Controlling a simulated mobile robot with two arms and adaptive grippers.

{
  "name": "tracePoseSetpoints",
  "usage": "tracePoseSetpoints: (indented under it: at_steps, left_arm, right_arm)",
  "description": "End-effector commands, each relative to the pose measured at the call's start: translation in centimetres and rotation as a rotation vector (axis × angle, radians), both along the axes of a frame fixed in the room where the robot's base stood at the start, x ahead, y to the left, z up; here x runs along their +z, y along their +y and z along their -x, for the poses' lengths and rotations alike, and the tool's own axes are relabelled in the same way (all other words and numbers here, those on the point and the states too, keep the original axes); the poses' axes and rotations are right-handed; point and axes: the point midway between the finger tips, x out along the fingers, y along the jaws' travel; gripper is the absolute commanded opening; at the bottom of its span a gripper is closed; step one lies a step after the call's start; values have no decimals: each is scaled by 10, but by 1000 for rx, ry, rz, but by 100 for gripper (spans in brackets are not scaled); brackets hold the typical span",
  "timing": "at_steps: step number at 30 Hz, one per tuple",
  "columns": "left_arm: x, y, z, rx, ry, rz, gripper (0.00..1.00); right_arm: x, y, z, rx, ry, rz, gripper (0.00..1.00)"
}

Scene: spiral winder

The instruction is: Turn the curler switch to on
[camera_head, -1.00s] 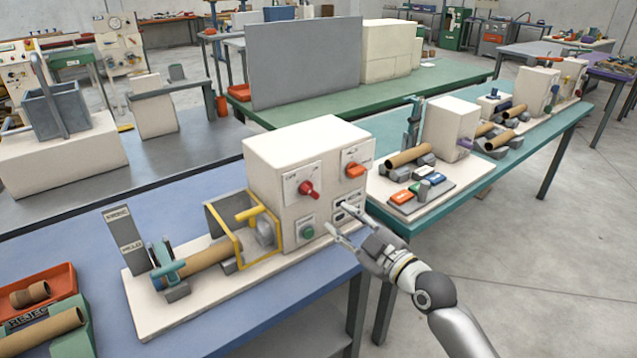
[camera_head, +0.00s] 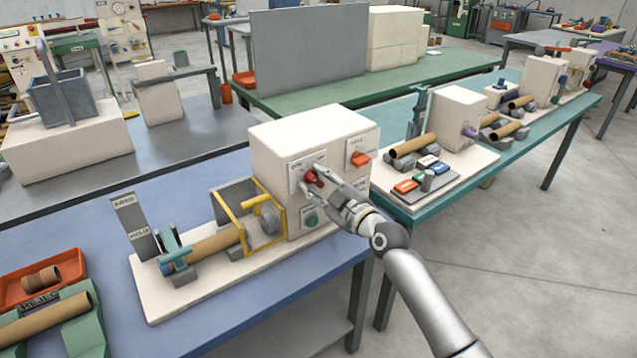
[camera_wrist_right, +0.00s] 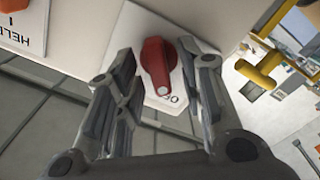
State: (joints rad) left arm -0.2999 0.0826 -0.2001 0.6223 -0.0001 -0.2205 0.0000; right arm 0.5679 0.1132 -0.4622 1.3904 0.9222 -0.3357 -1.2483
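The curler switch is a red rotary knob (camera_head: 313,177) on a white label plate on the front of the cream machine box. In the right wrist view the red knob (camera_wrist_right: 157,68) sits between my fingers, and a label starting with "O" shows beside its tip. My right gripper (camera_head: 310,184) has reached the switch plate from the right. In the wrist view my right gripper (camera_wrist_right: 160,85) is open, a finger on each side of the knob, with visible gaps. I cannot tell how deep the fingertips reach. My left gripper is not in view.
An orange knob (camera_head: 361,158) is on the same face, up and right, and a green button (camera_head: 312,220) sits below. A yellow guard frame (camera_head: 222,207) stands left, beside a cardboard tube (camera_head: 213,244). The blue table (camera_head: 240,306) is clear in front.

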Motion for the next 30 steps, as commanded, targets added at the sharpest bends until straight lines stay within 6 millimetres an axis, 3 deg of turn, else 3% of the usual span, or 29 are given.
tracePoseSetpoints:
  at_steps: [8,17,30]
  left_arm:
    - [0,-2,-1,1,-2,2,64]
    - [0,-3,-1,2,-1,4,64]
    - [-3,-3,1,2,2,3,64]
  right_arm:
    - [0,1,-1,0,0,0,36]
    - [0,1,-1,-1,1,0,0]
    - [-1,0,-1,0,38,-49,0]
